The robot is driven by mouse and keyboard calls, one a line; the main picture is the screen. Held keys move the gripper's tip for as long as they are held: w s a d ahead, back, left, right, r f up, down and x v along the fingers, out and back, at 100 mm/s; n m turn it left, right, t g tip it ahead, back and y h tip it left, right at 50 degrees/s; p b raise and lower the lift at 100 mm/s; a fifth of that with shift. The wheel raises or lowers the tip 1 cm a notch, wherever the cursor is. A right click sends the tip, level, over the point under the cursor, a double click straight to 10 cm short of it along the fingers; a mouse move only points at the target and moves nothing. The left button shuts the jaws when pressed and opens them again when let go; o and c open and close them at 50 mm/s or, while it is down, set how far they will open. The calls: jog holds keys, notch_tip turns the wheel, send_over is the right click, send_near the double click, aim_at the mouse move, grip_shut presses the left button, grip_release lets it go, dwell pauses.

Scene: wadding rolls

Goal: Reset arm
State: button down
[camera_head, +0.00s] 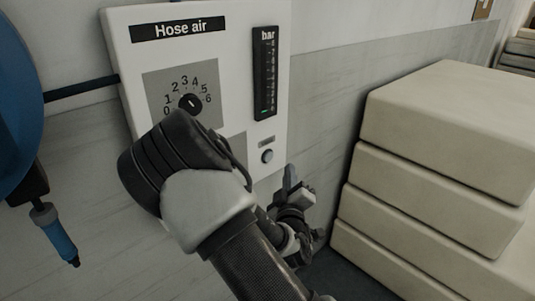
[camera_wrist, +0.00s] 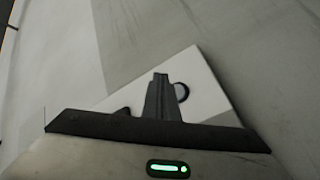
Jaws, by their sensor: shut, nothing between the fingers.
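My gripper (camera_head: 289,180) is shut and empty, at the lower right corner of the "Hose air" panel. In the wrist view its closed fingers (camera_wrist: 160,98) point at the panel's white face, beside a round button. The white "Hose air" panel (camera_head: 222,50) hangs on the wall. It has a dark dial knob (camera_head: 190,103) with numbers around it, a vertical "bar" gauge (camera_head: 265,75) with a small green mark low down, and a round grey button (camera_head: 267,156). My arm crosses in front of the panel's lower part and hides some of it.
Thick cream-coloured slabs (camera_head: 440,170) are stacked to the right, close to my gripper. A blue round reel (camera_head: 18,85) is at the left edge, with a blue-handled nozzle (camera_head: 55,235) hanging below it. Grey wall lies between panel and stack.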

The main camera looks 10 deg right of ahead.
jog(key=s+r+m+g+y, duration=0.1)
jog(key=s+r+m+g, duration=0.25)
jog(key=s, duration=0.75)
jog(key=s+r+m+g+y, duration=0.15)
jog(key=s+r+g, duration=0.35)
jog(key=s, duration=0.5)
jog(key=s+r+m+g+y, duration=0.1)
jog(key=s+r+m+g, duration=0.25)
jog(key=s, duration=0.75)
notch_tip(320, 180, up, 15)
jog(key=g+p, duration=0.1)
jog(key=p, duration=1.3)
jog(key=shift+w+n+p, duration=0.25)
jog(key=shift+n+p, duration=0.05)
jog(key=shift+n, duration=0.05)
jog(key=shift+a, duration=0.1)
jog(key=shift+a, duration=0.1)
